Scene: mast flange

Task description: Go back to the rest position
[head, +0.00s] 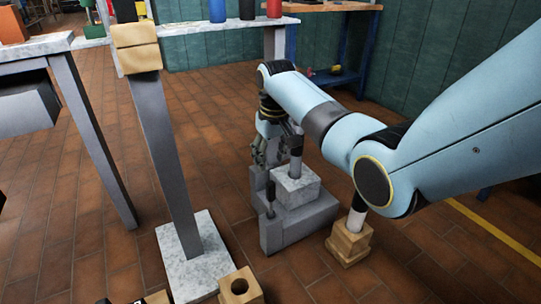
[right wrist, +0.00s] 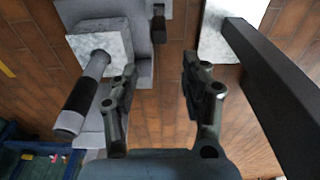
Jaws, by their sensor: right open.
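My right gripper (head: 268,148) hangs at the end of the blue arm, which comes in from the right. In the right wrist view its two dark fingers (right wrist: 157,78) stand apart with nothing between them. It is beside a pale marble-like block (head: 297,186) with a grey and black handle-like peg (head: 295,160), standing on a grey stepped base (head: 300,224). The peg also shows left of the fingers in the right wrist view (right wrist: 82,97). In the head view the arm and gripper partly cover one another. My left gripper does not show.
A grey mast (head: 167,150) with wooden blocks on top (head: 136,48) rises from a marble foot (head: 195,258), close left of the gripper. A wooden block (head: 240,287) with a hole and a wooden base (head: 349,243) with a peg stand nearby. Benches (head: 215,31) stand behind.

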